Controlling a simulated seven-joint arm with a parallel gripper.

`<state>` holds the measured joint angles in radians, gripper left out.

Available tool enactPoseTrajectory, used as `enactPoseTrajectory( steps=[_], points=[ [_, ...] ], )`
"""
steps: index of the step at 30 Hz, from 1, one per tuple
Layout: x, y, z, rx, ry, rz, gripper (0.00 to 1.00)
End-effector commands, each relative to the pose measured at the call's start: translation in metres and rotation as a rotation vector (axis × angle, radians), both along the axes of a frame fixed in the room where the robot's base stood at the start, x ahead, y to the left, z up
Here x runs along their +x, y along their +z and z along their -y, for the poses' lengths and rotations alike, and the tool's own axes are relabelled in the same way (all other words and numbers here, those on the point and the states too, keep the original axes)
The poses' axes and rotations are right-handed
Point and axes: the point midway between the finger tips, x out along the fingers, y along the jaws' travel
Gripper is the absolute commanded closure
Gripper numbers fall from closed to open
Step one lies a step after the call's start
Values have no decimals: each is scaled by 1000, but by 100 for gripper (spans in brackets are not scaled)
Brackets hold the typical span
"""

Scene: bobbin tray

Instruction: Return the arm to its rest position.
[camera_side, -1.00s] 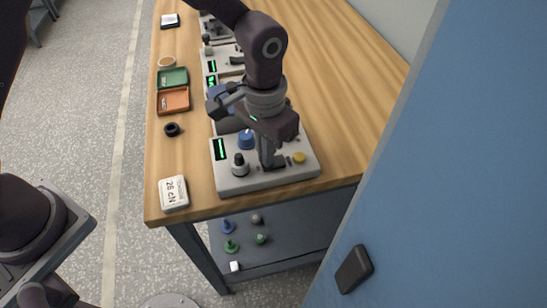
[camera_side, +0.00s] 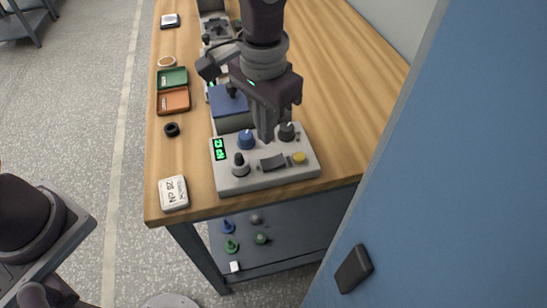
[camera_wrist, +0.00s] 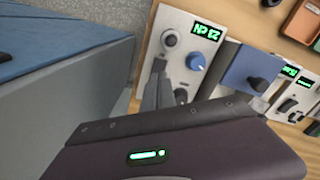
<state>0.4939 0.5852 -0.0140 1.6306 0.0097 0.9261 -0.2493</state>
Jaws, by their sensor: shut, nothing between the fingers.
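My gripper (camera_side: 266,138) is shut and empty. In the side view it points down, above the grey control box (camera_side: 234,182) nearest the table's front edge, and it appears clear of the box. The box bears a blue knob (camera_side: 246,139), black knobs, a dark rocker switch (camera_side: 272,163), a yellow button (camera_side: 299,158) and a lit green display (camera_side: 219,149). In the wrist view the fingers (camera_wrist: 158,92) show beside the box's panel, with the blue knob (camera_wrist: 195,62) to their right.
A blue-topped block (camera_side: 229,101) stands just behind the front box, with more devices behind. Green (camera_side: 172,76) and orange (camera_side: 173,101) trays, a black ring (camera_side: 172,130) and a white labelled block (camera_side: 173,193) lie along the left edge. The table's right side is clear. A blue panel (camera_side: 450,170) stands at right.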

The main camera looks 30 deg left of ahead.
Motion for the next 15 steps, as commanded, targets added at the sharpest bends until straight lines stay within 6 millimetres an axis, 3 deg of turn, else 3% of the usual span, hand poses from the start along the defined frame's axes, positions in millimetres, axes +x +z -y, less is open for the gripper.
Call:
enactPoseTrajectory(
  steps=[8,10,13,15],
  points=[
    [0,0,0,0,0,0,100],
    [-1,9,-6,-6,7,12,100],
    [-9,51,-37,-31,41,68,100],
    [-28,89,-73,-52,78,132,100]
  ],
)
